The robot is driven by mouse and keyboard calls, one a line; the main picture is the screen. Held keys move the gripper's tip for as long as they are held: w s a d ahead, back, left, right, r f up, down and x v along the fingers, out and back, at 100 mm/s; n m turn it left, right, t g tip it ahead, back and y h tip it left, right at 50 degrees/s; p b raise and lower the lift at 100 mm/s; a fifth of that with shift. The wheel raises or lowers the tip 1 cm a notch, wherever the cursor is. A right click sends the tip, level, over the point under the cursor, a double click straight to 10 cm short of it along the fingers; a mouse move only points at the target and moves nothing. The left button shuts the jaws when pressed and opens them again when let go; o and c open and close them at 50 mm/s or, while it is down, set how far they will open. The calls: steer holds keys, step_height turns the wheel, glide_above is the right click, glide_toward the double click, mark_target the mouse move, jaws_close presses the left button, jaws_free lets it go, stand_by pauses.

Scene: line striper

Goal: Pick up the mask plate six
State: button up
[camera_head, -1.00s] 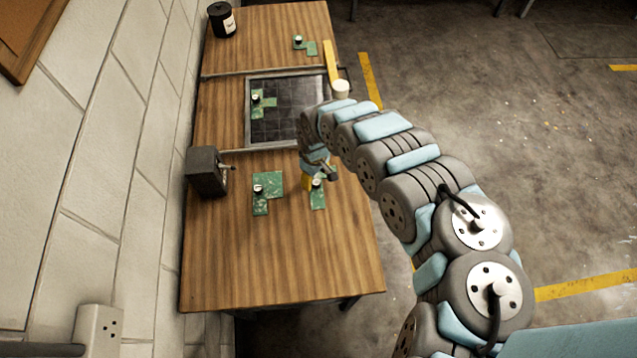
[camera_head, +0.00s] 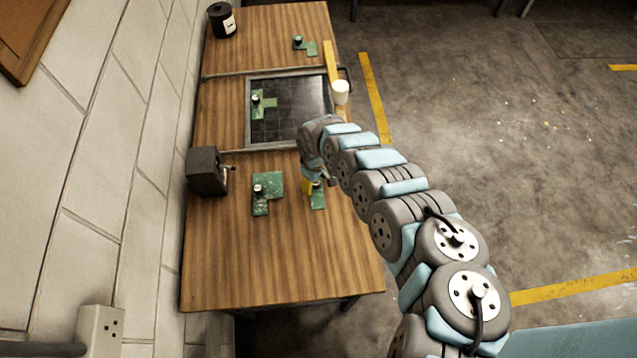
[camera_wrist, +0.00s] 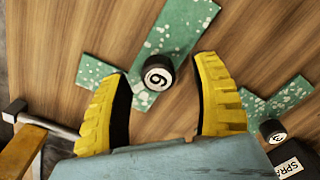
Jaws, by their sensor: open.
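The mask plate (camera_wrist: 180,28), a speckled green sheet with a black round knob (camera_wrist: 158,72), lies on the wooden table in the wrist view. The knob's white top bears a digit that reads as 6 or 9. My gripper (camera_wrist: 162,66) is open, with its yellow fingers on either side of the knob in the picture. Its height above the plate is hard to judge. In the head view, my gripper (camera_head: 309,187) is over a green plate (camera_head: 318,201) near the table's right edge and hides part of it.
Another knobbed green plate (camera_head: 268,182) lies to the left, near a dark box (camera_head: 205,171). One (camera_head: 258,112) lies on the dark grid (camera_head: 290,125), another (camera_head: 304,44) farther back. A white cup (camera_head: 340,92) stands at the right edge. The front tabletop (camera_head: 270,265) is clear.

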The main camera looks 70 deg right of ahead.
steer(key=shift+w+f, duration=0.1)
steer(key=shift+f, duration=0.65)
jaws_close()
